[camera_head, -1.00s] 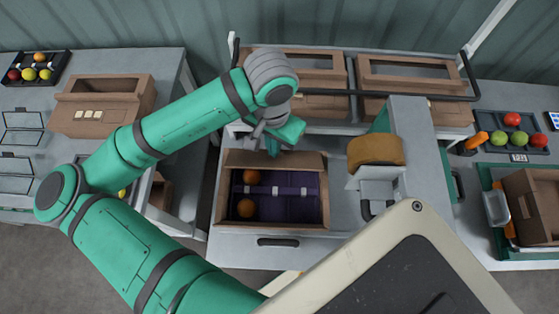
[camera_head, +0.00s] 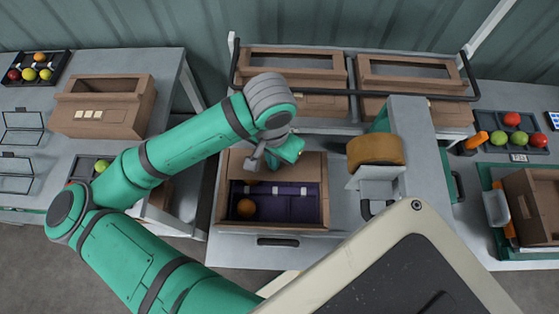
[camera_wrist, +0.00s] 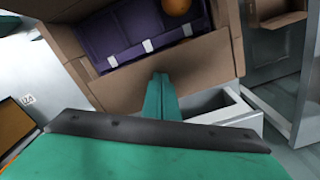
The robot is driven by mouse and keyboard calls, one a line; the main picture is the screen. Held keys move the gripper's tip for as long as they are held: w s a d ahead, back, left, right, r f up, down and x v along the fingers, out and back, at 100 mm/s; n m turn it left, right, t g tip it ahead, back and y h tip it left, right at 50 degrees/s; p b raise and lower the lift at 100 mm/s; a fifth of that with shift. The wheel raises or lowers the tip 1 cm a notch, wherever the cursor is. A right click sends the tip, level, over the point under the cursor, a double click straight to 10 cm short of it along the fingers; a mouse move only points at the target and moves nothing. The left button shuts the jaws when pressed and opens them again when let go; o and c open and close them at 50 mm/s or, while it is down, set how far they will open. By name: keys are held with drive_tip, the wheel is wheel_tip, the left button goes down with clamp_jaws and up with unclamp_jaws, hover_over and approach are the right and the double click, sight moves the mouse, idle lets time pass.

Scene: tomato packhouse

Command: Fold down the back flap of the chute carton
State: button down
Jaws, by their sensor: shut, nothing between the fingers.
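The chute carton (camera_head: 271,229) is an open brown box on the grey bench. Inside is a dark purple divided insert (camera_head: 308,207) with white tabs, and an orange tomato (camera_head: 246,207) sits at its left. The back flap (camera_head: 313,164) leans forward over the rear of the carton and covers part of the insert. It also shows in the wrist view (camera_wrist: 205,62). My gripper (camera_head: 276,162) is shut and empty, over the flap. In the wrist view its fingertips (camera_wrist: 161,79) lie against or just above the flap; contact is unclear.
Two brown cartons (camera_head: 300,104) (camera_head: 413,112) stand behind, with a dark rail (camera_head: 375,94) in front of them. A post with a tan pad (camera_head: 375,150) stands right of the chute carton. Side tables hold trays and cartons.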

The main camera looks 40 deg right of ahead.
drive_tip(key=shift+s+a+f, duration=0.1)
drive_tip(key=shift+f, duration=0.1)
drive_tip(key=shift+r, duration=0.1)
wheel_tip(320, 180, up, 8)
idle(0.7)
idle(0.5)
